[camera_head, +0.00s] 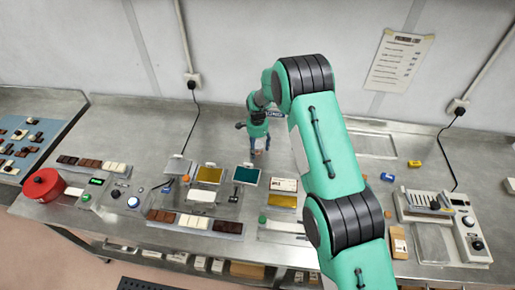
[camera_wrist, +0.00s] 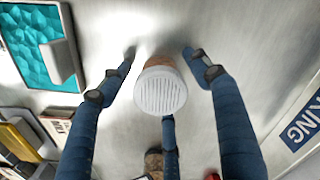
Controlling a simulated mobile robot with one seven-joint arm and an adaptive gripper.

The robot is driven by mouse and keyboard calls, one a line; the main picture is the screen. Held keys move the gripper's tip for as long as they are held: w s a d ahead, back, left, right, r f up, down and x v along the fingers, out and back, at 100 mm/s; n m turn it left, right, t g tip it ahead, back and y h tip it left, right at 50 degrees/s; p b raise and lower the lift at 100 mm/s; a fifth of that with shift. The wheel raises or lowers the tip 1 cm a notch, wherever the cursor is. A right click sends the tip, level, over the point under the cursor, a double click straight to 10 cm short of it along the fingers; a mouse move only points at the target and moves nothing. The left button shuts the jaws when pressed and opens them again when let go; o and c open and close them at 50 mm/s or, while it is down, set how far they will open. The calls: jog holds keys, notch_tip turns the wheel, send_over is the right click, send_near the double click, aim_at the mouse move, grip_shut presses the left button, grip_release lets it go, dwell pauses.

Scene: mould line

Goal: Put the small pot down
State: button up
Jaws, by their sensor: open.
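The small pot (camera_wrist: 160,92) has a white ribbed round top and a brownish body. In the wrist view it sits over the bare steel bench, between the blue fingers of my gripper (camera_wrist: 160,58). The fingers are spread, with gaps visible beside the pot to left and right. The lower finger's tip is close below the pot, and I cannot tell if it touches. In the head view my gripper (camera_head: 259,146) points down at the back middle of the bench. The pot is mostly hidden there.
The steel bench (camera_head: 135,125) is clear behind and left of my gripper. In front stand a teal-topped tray (camera_head: 246,175), a gold-topped tray (camera_head: 209,174) and a white labelled box (camera_head: 284,184). A red pot (camera_head: 43,185) is far left; a scale-like device (camera_head: 470,236) is right.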

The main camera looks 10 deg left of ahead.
aim_at(258, 144)
jog(key=shift+r, duration=0.1)
jog(key=shift+r+b, duration=0.45)
jog(key=shift+r, duration=5.6)
jog(key=shift+r, duration=0.1)
